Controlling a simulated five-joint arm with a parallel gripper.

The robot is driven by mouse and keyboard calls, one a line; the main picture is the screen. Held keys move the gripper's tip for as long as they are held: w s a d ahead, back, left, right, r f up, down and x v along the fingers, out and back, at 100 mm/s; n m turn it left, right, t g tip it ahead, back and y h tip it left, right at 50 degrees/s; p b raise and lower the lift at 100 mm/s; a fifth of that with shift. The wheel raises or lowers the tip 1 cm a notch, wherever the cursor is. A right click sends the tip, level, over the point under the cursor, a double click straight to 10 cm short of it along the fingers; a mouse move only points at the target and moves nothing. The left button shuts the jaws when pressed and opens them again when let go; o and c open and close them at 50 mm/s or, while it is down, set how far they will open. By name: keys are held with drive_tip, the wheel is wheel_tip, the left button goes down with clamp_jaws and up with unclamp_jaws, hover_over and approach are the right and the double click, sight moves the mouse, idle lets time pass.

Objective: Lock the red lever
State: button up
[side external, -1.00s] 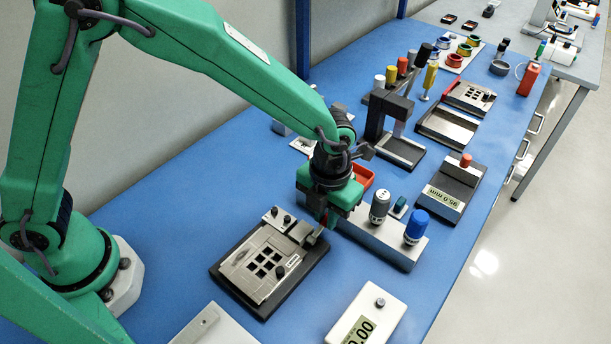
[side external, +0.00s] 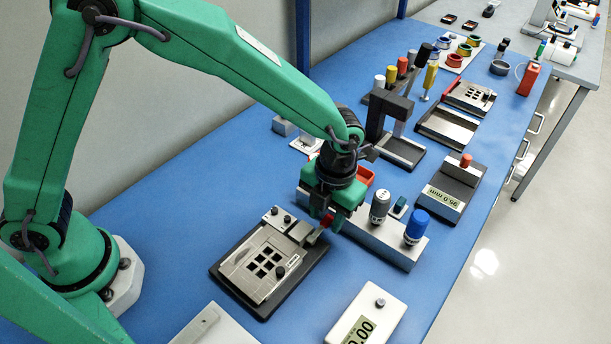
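The near fixture is a dark base with a grey metal plate (side external: 262,262) that has several square windows and a black knob. A small red part (side external: 328,219), which looks like the lever, shows at the fixture's back right corner, just under my gripper. A grey block (side external: 314,236) sits beside it. My gripper (side external: 329,212) points down over this corner, and its green body hides most of the red part. I cannot tell whether the fingers touch it or whether they are open.
A grey block with a grey-capped bottle (side external: 380,207) and a blue-capped one (side external: 416,227) stands close to the right of my gripper. A white display box (side external: 366,318) lies in front. A similar fixture with a red bar (side external: 452,86) is farther back. Blue bench is free at left.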

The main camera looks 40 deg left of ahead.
sight(327, 219)
drive_tip(key=shift+w+d+r, duration=0.1)
drive_tip(key=shift+w+r, duration=0.05)
drive_tip(key=shift+r, duration=1.8)
drive_tip(key=shift+w+d+r, duration=0.1)
drive_tip(key=shift+r, duration=1.8)
drive_tip(key=shift+s+a, duration=0.1)
drive_tip(key=shift+s+a+r+t+h, duration=0.1)
drive_tip(key=shift+t+h, duration=0.2)
drive_tip(key=shift+t, duration=0.1)
drive_tip(key=shift+f, duration=3.95)
drive_tip(key=shift+c, duration=0.5)
clamp_jaws()
